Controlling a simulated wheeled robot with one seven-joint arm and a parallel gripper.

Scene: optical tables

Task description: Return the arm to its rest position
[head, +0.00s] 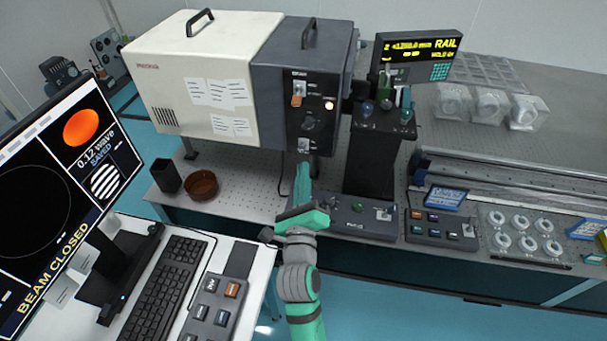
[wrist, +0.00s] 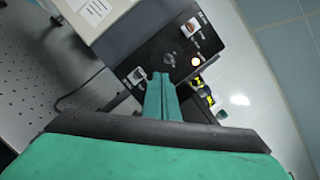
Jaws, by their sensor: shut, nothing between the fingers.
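My gripper (head: 304,168) is at the end of my green and grey arm, reaching forward over the near edge of the optical table (head: 235,195). Its fingers are together with nothing between them. They point at the dark front panel (head: 310,122) of the large instrument. In the wrist view the closed green fingers (wrist: 162,80) overlap the lower part of that panel, beside a switch (wrist: 137,75) and near a lit lamp (wrist: 196,61). I cannot tell whether the fingertips touch the panel.
A monitor (head: 60,190) reading "BEAM CLOSED" and a keyboard (head: 163,285) stand at the left. A brown dish (head: 202,184) and black cup (head: 167,177) sit left of my gripper. A dark post assembly (head: 374,160) and control box (head: 440,229) stand to the right.

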